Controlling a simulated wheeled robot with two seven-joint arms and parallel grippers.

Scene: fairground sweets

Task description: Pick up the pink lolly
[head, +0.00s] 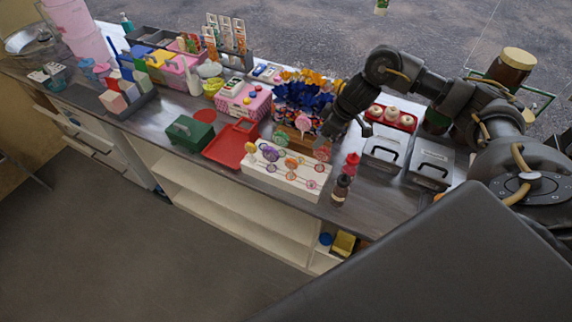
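A pink lolly (303,122) with a pale round head stands upright above a brown wooden box (300,144), behind the white lolly rack (285,180). The rack holds several lollies in orange, green, purple and pinkish colours. My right gripper (324,136) reaches down from the right, just to the right of the pink lolly and above the rack's back right. Its fingertips are small and dark, so I cannot tell whether they are open or touch anything. My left gripper is not in view.
A red tray (231,146) and green box (190,132) lie left of the rack. Lidded metal bins (384,153) are further right. Blue and orange wrapped sweets (300,96) crowd behind. The counter's front edge is near.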

